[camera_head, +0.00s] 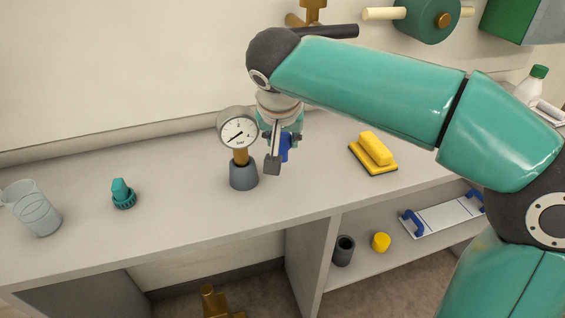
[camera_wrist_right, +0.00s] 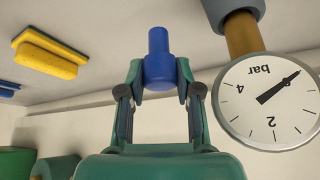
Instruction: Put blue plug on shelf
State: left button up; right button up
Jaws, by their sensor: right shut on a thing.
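The blue plug (camera_head: 285,149) is held above the counter, just right of the pressure gauge, and is partly hidden by a finger in the head view. The right wrist view shows the plug (camera_wrist_right: 159,60) upright in that picture, between the two fingertips. My right gripper (camera_head: 279,153) is shut on it; its fingers also show in the right wrist view (camera_wrist_right: 160,80). The shelf (camera_head: 362,267) is below the counter, at lower right. My left gripper is not in view.
The pressure gauge (camera_head: 238,132) stands close left of my right gripper. A yellow-handled block (camera_head: 375,150), teal cap (camera_head: 122,194) and clear beaker (camera_head: 37,209) are on the counter (camera_head: 185,215). The shelf holds a dark cup (camera_head: 343,251), yellow cap (camera_head: 381,242) and blue-handled white tray (camera_head: 445,215).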

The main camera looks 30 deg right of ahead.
aim_at(283, 154)
jog(key=shift+f+b, duration=0.55)
jog(key=shift+f, duration=1.95)
jog(key=shift+f, duration=0.15)
jog(key=o, duration=0.9)
jog(key=shift+c, duration=0.2)
